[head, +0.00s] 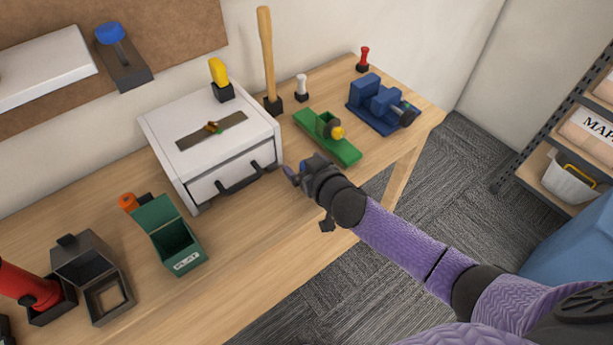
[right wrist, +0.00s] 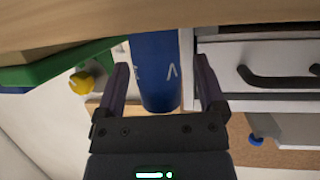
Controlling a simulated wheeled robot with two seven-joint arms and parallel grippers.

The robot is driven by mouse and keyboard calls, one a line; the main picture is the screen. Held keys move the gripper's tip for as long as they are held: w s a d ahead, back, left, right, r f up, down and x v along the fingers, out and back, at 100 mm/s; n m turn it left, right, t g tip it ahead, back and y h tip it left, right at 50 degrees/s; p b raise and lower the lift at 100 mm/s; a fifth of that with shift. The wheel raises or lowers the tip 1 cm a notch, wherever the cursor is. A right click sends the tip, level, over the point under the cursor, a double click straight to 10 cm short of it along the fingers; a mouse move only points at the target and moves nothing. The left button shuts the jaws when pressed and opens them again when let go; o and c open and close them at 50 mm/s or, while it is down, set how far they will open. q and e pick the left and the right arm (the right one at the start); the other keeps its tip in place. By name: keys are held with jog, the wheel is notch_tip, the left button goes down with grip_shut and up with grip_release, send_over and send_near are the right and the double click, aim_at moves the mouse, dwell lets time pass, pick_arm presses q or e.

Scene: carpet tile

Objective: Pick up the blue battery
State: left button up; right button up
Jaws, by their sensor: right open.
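The blue battery (right wrist: 154,75) is a blue cylinder with white marks in the right wrist view. It stands between the two fingers of my right gripper (right wrist: 162,68), with a visible gap to each finger. The right gripper (head: 298,172) is open. In the head view it is over the table in front of the white drawer box, and it largely hides the battery there. My left gripper is not in view.
The white drawer box (head: 160,135) with a dark handle stands left of the gripper. A green holder (head: 345,152) with a yellow knob and a blue vise (head: 372,118) stand behind-right. A green open box (head: 155,218) and a black box (head: 75,248) stand at left.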

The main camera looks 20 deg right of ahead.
jog(key=shift+w+f, duration=0.2)
jog(key=shift+w, duration=0.2)
jog(key=shift+s+r, duration=0.1)
grip_shut()
